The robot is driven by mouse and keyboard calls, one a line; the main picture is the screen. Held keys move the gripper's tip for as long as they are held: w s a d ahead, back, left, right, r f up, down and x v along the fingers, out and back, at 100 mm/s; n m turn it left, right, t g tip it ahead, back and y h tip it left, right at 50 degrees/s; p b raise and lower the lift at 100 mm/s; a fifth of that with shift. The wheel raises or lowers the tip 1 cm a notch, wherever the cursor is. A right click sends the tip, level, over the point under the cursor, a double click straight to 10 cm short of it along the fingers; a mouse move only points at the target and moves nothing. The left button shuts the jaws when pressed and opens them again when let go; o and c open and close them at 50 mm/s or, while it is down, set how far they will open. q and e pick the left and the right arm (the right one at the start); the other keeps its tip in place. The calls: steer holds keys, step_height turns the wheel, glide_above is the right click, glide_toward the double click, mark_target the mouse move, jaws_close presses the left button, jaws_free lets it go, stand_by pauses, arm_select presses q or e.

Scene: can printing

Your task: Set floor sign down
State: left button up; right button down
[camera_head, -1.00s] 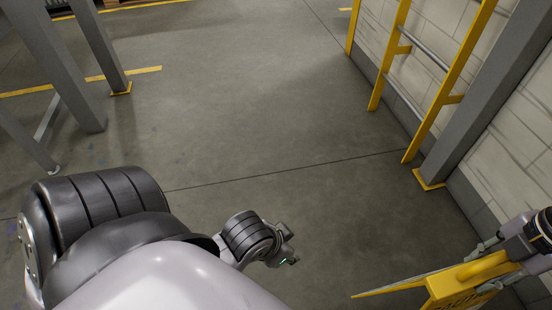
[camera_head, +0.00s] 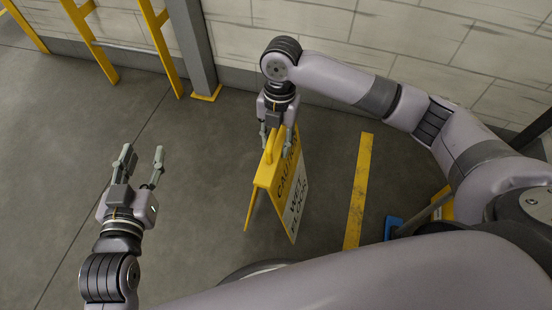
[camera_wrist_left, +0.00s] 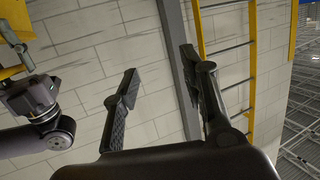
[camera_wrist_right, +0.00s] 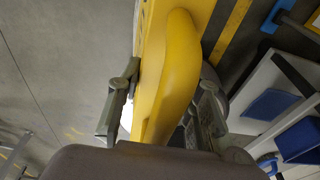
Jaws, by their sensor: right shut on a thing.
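The yellow floor sign (camera_head: 292,190), lettered as a wet floor caution sign, hangs or stands near the wall in the head view, its two panels spread apart. I cannot tell whether its lower edges touch the floor. My right gripper (camera_head: 276,145) is above it and shut on its yellow top handle. The right wrist view shows the handle (camera_wrist_right: 172,75) between the fingers (camera_wrist_right: 160,105). My left gripper (camera_head: 141,165) is open and empty, to the left of the sign. In the left wrist view its fingers (camera_wrist_left: 160,85) are apart with nothing between them.
A yellow floor stripe (camera_head: 358,190) runs to the right of the sign. A grey post (camera_head: 192,45) and yellow ladder rails (camera_head: 160,45) stand along the block wall (camera_head: 300,20). A blue object (camera_head: 393,227) lies right of the stripe. The floor at left is clear.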

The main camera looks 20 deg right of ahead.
mark_target(285, 181)
step_height(285, 181, down, 4)
steer(key=shift+f+b, duration=0.1)
steer(key=shift+b, duration=0.5)
arm_select(q)
step_height(285, 181, up, 12)
steer(key=s+d+t+h+b, duration=0.1)
steer(key=t+h, duration=0.1)
steer(key=t, duration=0.5)
steer(key=shift+s+d+r+t+h, duration=0.2)
steer(key=shift+t+h, duration=0.1)
arm_select(e)
step_height(285, 181, down, 4)
steer(key=shift+r, duration=0.25)
steer(key=c, duration=1.1)
jaws_free()
